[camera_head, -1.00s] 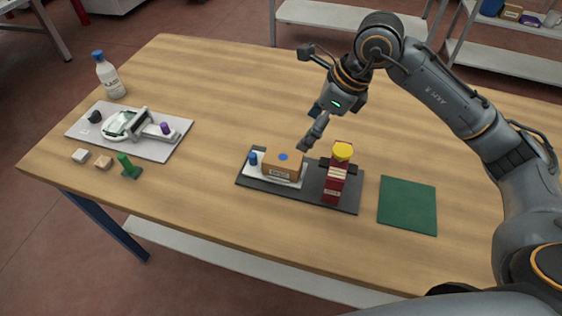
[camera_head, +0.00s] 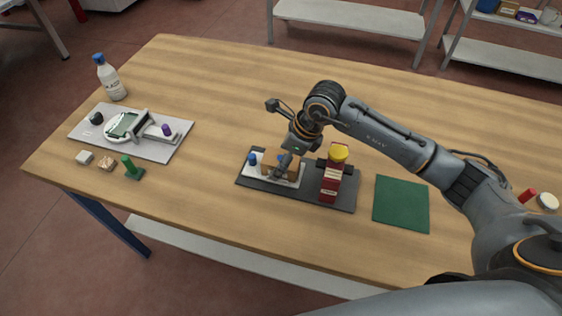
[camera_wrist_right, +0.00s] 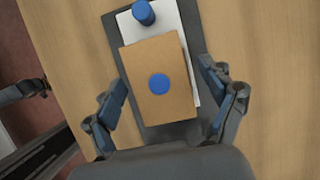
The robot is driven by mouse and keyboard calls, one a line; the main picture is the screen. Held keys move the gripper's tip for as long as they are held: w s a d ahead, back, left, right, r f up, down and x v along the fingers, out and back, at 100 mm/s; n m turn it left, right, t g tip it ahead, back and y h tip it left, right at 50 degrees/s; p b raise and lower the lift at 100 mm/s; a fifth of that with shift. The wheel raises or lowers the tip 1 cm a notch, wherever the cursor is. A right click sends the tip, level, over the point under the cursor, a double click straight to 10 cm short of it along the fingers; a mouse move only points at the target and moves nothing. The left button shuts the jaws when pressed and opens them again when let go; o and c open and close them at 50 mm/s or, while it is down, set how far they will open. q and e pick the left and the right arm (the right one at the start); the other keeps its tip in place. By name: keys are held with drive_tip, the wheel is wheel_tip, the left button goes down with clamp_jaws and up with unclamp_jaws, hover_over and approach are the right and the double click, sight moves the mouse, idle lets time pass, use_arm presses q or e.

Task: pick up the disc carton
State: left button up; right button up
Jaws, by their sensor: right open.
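The disc carton (camera_head: 268,167) is a small brown box with a blue round spot on top. It sits on a white plate on a dark tray (camera_head: 254,182) near the middle of the table. In the right wrist view the carton (camera_wrist_right: 155,105) lies between the two fingers of my right gripper (camera_wrist_right: 163,95), with a gap on each side. My right gripper (camera_head: 283,165) is open, pointing down over the carton and hiding part of it in the head view. My left gripper is not in view.
A red stack with a yellow top (camera_head: 331,180) stands on the tray right of the carton. A blue knob (camera_head: 252,159) is left of it. A green mat (camera_head: 401,204) lies to the right. A bottle (camera_head: 109,78) and a grey board (camera_head: 160,150) are at the left.

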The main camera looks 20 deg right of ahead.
drive_tip(key=shift+f, duration=0.2)
drive_tip(key=c, duration=1.2)
drive_tip(key=shift+o, duration=0.2)
drive_tip(key=shift+r, duration=0.15)
